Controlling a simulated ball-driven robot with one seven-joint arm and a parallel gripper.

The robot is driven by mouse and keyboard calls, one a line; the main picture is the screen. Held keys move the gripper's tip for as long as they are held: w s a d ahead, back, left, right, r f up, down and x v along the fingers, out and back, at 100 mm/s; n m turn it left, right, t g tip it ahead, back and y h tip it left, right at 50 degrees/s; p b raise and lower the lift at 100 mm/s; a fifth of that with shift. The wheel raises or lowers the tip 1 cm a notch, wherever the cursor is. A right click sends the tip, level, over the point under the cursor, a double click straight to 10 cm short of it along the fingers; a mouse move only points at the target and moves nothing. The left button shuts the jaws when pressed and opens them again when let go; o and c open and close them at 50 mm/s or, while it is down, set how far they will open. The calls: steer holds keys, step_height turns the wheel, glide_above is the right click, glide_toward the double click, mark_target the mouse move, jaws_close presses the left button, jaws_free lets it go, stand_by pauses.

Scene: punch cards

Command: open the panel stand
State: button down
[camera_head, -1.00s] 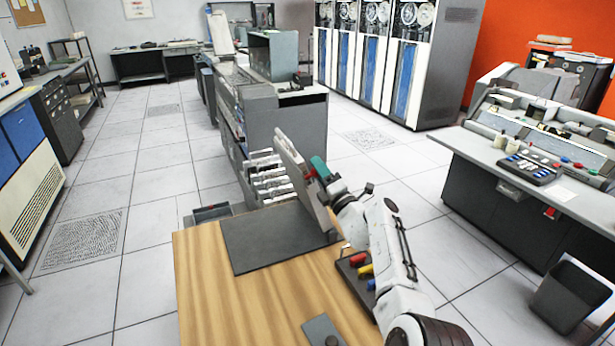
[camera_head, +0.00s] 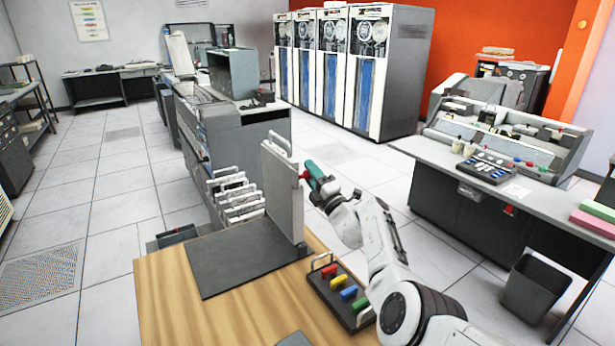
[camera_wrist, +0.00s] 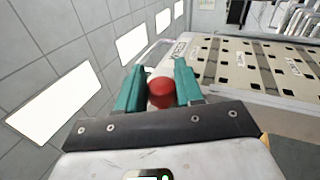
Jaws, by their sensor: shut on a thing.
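The panel stand is a dark grey base plate (camera_head: 240,258) on the wooden table, with a light grey panel (camera_head: 282,195) standing upright at its right edge. The panel has a white handle on its top edge. A red knob sits on the panel's right side, and in the wrist view the red knob (camera_wrist: 161,92) is between my fingers. My gripper (camera_head: 311,174) has teal fingers and is shut on this knob. In the wrist view the gripper (camera_wrist: 160,88) is beside the cream, slotted face of the panel (camera_wrist: 265,62).
A dark tray (camera_head: 318,272) with several coloured handles lies at the table's right, close to my arm. The wooden table top (camera_head: 180,310) is bare at the front left. Grey machines with several white handles (camera_head: 233,190) stand behind the table. A console desk (camera_head: 445,152) stands at the right.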

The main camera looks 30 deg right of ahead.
steer(key=shift+d+f, duration=0.15)
steer(key=shift+f, duration=0.05)
steer(key=c, duration=0.8)
jaws_free()
steer(key=shift+d, duration=0.15)
steer(key=shift+c, duration=0.2)
steer(key=p+v, duration=0.4)
steer(key=v, duration=0.7)
steer(key=shift+r, duration=0.1)
